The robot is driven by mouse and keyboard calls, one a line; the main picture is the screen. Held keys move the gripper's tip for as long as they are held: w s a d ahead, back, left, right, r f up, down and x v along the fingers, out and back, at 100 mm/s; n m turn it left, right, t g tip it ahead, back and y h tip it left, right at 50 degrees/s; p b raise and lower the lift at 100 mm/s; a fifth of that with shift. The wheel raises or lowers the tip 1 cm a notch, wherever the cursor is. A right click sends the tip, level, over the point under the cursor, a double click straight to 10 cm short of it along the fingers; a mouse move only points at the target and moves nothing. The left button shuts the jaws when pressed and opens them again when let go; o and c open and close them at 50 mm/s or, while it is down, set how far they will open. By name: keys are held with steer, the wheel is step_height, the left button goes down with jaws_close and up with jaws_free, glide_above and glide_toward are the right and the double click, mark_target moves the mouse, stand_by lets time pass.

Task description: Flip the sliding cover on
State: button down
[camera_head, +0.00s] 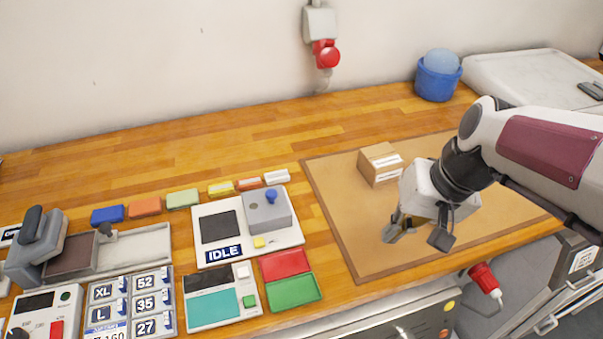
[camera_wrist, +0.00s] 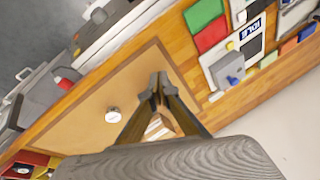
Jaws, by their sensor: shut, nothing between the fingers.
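A white panel (camera_head: 207,211) with a dark screen and an "IDLE" label (camera_head: 223,252) lies left of the mat. On it sits a grey block with a blue knob (camera_head: 266,210), the likeliest sliding cover; I cannot tell its position for certain. This block also shows at the upper right of the wrist view (camera_wrist: 228,72). My gripper (camera_head: 418,236) is over the brown mat, right of the panel and apart from it. In the wrist view its fingertips (camera_wrist: 158,82) come together, shut and empty.
A cardboard box (camera_head: 379,164) stands on the mat (camera_head: 340,215) beside my gripper. Red (camera_head: 285,264) and green (camera_head: 293,292) pads lie in front of the panel. Several coloured blocks line up behind it. A blue bin (camera_head: 437,82) stands at the back right.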

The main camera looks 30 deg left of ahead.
steer(key=w+a+r+n+y, duration=0.1)
steer(key=w+a, duration=0.2)
steer(key=a, duration=0.4)
steer(key=w+a+r+n+y, duration=0.2)
steer(key=w+a, duration=0.2)
steer(key=a, duration=0.4)
steer(key=shift+w+a+n, duration=0.15)
steer(key=shift+w+n, duration=0.1)
steer(key=shift+n, duration=0.05)
steer(key=shift+f, duration=0.1)
glide_toward(266, 205)
steer(key=shift+w+a+f, duration=0.3)
steer(key=shift+w+f, duration=0.45)
steer(key=shift+w, duration=0.1)
steer(key=shift+w+a+f, duration=0.25)
steer(key=shift+w+f, duration=0.55)
steer(key=shift+w, duration=0.1)
